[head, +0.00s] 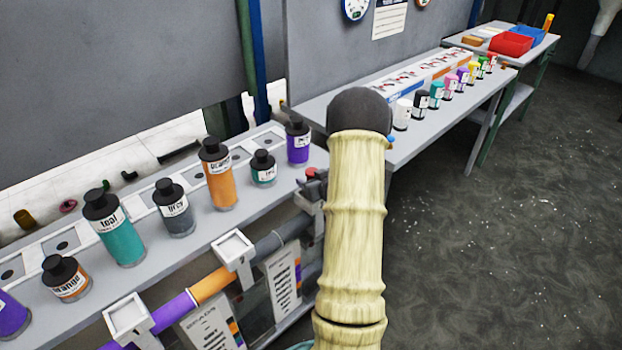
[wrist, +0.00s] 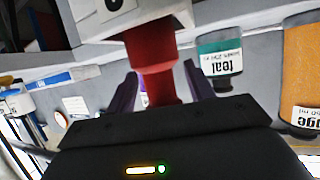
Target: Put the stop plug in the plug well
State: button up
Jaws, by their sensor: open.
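A red stepped plug, seemingly the stop plug (wrist: 150,50), shows in the wrist view with its wide part against or close to a white block (wrist: 90,18). A dark round hole shows in a pale face of that block; I cannot tell whether it is the plug well. My gripper (wrist: 161,74) is open, with its two dark purple fingers on either side of the plug's narrower part and gaps visible. In the head view, a small red top (head: 311,173) shows beside my arm, which hides most of the gripper.
Labelled bottles, such as a teal one (head: 122,240) and an orange one (head: 219,180), line the near bench. White square holders (head: 233,246) sit along a coloured pipe (head: 212,286) at its front. A farther bench (head: 415,143) holds more bottles. Floor at right is clear.

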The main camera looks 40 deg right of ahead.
jog(key=b+v, duration=0.1)
jog(key=v, duration=0.9)
jog(key=shift+s, duration=0.3)
jog(key=shift+w+a+r, duration=0.1)
jog(key=shift+a, duration=0.05)
jog(key=w+a+g, duration=0.2)
jog(key=a+g, duration=0.3)
jog(key=a, duration=0.9)
jog(key=s+a+n+g+y, duration=0.1)
jog(key=s+a+g, duration=0.1)
jog(key=s+a, duration=0.4)
jog(key=s+a+r+n+g+y, duration=0.1)
jog(key=s+a+g, duration=0.2)
jog(key=s+a, duration=0.3)
jog(key=a, duration=0.5)
jog(key=shift+s+a+r+g, duration=0.15)
jog(key=shift+a+r+g, duration=0.15)
jog(key=shift+a, duration=0.1)
